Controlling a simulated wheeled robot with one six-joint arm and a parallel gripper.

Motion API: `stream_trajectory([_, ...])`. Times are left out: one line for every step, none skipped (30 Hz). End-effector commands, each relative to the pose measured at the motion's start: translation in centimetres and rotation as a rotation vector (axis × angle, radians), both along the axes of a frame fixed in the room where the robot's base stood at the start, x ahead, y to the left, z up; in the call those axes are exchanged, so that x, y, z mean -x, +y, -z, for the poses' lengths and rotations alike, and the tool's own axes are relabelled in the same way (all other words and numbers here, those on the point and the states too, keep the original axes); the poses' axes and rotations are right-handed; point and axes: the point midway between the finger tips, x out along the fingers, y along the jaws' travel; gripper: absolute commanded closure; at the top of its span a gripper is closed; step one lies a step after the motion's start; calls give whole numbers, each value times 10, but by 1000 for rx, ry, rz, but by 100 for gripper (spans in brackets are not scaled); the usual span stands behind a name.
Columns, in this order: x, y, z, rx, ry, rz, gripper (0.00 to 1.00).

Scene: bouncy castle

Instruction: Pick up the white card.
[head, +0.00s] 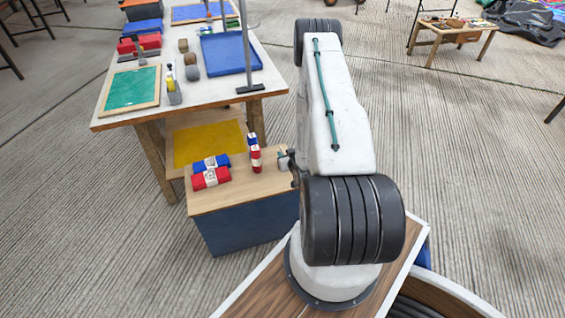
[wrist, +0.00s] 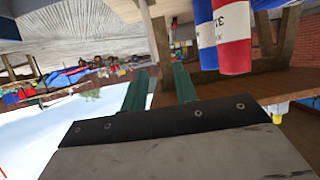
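I cannot make out a white card in either view. My gripper is mostly hidden behind my arm in the head view. In the wrist view its two green fingers (wrist: 160,90) stand apart with a gap between them, and I see nothing held there. A red can-like item (wrist: 232,40) and a blue one (wrist: 206,35), both with white bands, are close beyond the fingers, up and to the right. In the head view upright red (head: 256,160) and blue (head: 252,139) items stand on the low wood-topped box (head: 222,195), left of my arm's end.
Red (head: 211,179) and blue (head: 211,162) items lie at the box's left. Behind stands a long table (head: 195,103) with a green board (head: 131,88), a blue tray (head: 228,53) and a metal stand (head: 249,88). The ribbed floor (head: 465,130) to the right is largely clear.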

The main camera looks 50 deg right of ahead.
Motion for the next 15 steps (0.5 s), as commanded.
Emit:
stream_trajectory([4, 0, 5, 1, -8, 6, 71])
stream_trajectory([5, 0, 7, 2, -13, 7, 71])
stream_trajectory([5, -1, 9, 3, -18, 9, 71])
stream_trajectory([4, -1, 10, 4, -19, 10, 71])
stream_trajectory([2, -2, 11, 5, -21, 10, 71])
stream_trajectory([-1, -4, 13, 5, -22, 9, 71])
stream_trajectory([-4, -6, 14, 6, -22, 9, 71])
stream_trajectory([-7, -7, 15, 6, -22, 8, 71])
stream_trajectory([-11, -9, 17, 5, -22, 8, 71])
stream_trajectory([-14, -11, 18, 5, -22, 8, 71])
stream_trajectory([-16, -12, 19, 4, -22, 8, 71])
stream_trajectory([-20, -14, 21, 4, -21, 8, 71])
stream_trajectory([-23, -17, 22, 4, -22, 8, 71])
stream_trajectory([-27, -19, 23, 5, -22, 9, 71])
stream_trajectory([-32, -22, 25, 5, -21, 9, 71])
